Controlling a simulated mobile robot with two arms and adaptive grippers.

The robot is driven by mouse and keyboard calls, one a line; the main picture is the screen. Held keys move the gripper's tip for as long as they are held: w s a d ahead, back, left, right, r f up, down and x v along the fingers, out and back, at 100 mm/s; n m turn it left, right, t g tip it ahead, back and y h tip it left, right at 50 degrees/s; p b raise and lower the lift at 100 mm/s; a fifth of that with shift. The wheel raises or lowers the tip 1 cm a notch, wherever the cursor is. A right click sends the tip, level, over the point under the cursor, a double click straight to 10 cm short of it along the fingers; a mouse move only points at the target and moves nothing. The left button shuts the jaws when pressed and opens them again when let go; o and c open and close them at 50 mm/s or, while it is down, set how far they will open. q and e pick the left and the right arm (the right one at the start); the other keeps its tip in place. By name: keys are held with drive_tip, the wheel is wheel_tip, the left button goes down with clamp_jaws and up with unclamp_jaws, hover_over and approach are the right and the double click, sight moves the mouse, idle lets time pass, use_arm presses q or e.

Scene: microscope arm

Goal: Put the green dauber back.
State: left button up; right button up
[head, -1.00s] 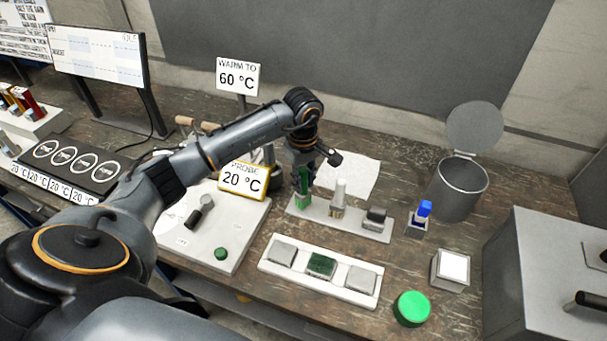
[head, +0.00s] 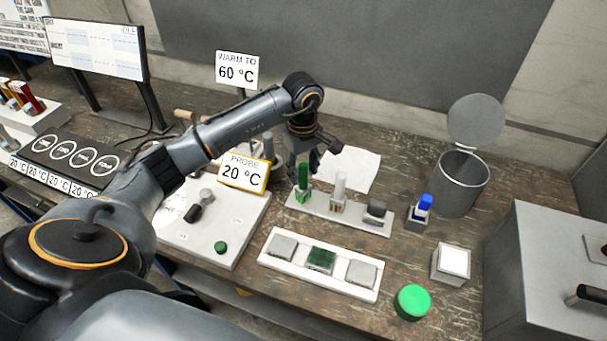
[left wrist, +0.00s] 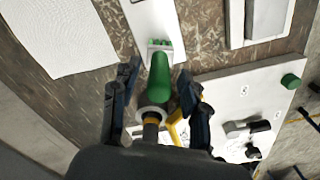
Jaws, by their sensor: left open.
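The green dauber (head: 303,176) stands upright in the left slot of a small white rack (head: 322,212). In the left wrist view the dauber (left wrist: 160,78) points up toward the camera, between the fingers, with its foot at the rack (left wrist: 152,22). My left gripper (head: 305,164) is open above the dauber's top, and its fingers (left wrist: 157,85) are spread to either side with gaps. A white dauber (head: 340,187) and a dark grey block (head: 375,212) are also on the rack. My right gripper is not in view.
A white tray (head: 268,262) with several square pads lies in front of the rack. A blue-topped item (head: 423,205) and an open metal bin (head: 462,185) stand to the right. The probe sign (head: 243,173) stands close left of the gripper.

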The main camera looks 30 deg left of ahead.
use_arm(q)
wheel_tip(320, 180, up, 10)
drive_tip(key=b, duration=0.3)
drive_tip(key=shift+f, duration=0.25)
drive_tip(key=shift+s+r, duration=0.1)
drive_tip(key=shift+r, duration=0.35)
drive_tip(key=shift+f, duration=0.1)
